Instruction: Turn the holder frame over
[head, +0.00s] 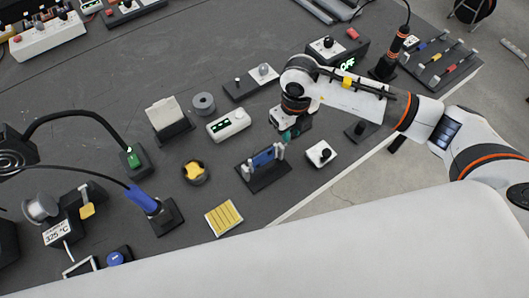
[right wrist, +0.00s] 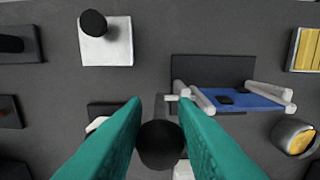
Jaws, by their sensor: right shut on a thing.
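The holder frame (head: 263,158) is a blue board held between two whitish posts on a dark base, right of centre in the head view. In the right wrist view its blue board (right wrist: 245,98) and pale posts are right of my fingers. A short pale stub sticks out from its near side, at the fingertips. My right gripper (head: 290,133), with teal fingers, is at the frame's upper right end. In the right wrist view the gripper (right wrist: 153,101) is closed in beside that stub, with a black round part between the fingers. The exact contact is partly hidden. My left gripper is out of view.
A white block with a black knob (head: 321,153) stands close to the right of the frame. A yellow-topped round knob (head: 195,171), a yellow-striped block (head: 224,216) and a white display box (head: 228,124) stand around it. The table's front edge is near.

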